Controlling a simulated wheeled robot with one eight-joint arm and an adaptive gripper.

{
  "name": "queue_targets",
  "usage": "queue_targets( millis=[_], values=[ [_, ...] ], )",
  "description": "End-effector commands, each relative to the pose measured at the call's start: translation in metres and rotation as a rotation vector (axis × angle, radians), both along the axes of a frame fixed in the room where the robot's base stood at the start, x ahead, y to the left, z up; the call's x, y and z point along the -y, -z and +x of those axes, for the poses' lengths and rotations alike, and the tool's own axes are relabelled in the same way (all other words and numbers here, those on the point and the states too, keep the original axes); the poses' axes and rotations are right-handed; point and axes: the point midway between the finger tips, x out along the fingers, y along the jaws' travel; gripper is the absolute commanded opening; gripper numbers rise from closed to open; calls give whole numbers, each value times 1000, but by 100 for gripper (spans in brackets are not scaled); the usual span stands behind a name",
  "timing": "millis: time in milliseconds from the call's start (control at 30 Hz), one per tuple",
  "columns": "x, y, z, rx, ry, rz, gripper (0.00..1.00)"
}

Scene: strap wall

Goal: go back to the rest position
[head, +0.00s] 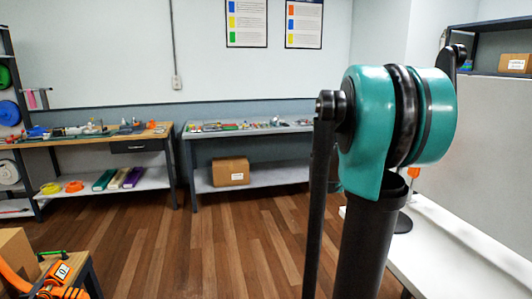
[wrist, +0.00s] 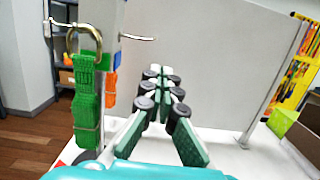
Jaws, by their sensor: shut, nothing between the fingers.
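My gripper (wrist: 162,82) shows in the wrist view, its two green-padded fingers together at the tips with nothing between them. It is over a white table top (wrist: 228,150). A green strap (wrist: 86,105) with a metal ring hangs from a hook on a pale post at the left of the wrist view, beside my gripper and apart from it. An orange strap (wrist: 111,88) hangs behind it. In the head view my teal and black arm stands at the right and the gripper does not show.
The white table (head: 455,245) runs along the right of the head view. Two workbenches with small parts, one wooden (head: 85,138) and one grey (head: 250,129), stand along the back wall. A cardboard box (head: 230,171) sits under the grey one. The wooden floor (head: 215,235) between is clear.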

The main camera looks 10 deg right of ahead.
Motion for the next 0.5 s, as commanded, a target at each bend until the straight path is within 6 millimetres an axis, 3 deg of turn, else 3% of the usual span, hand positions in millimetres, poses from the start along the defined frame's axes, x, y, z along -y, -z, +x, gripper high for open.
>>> queue_targets(
  millis=[133, 267, 367, 500],
  values=[
    [-11, 40, -11, 151, -39, 143, 0],
    [-38, 109, -29, 413, -66, 397, 0],
    [-70, 166, -43, 631, -46, 615, 0],
    [-126, 239, -63, 920, 55, 915, 0]
  ],
)
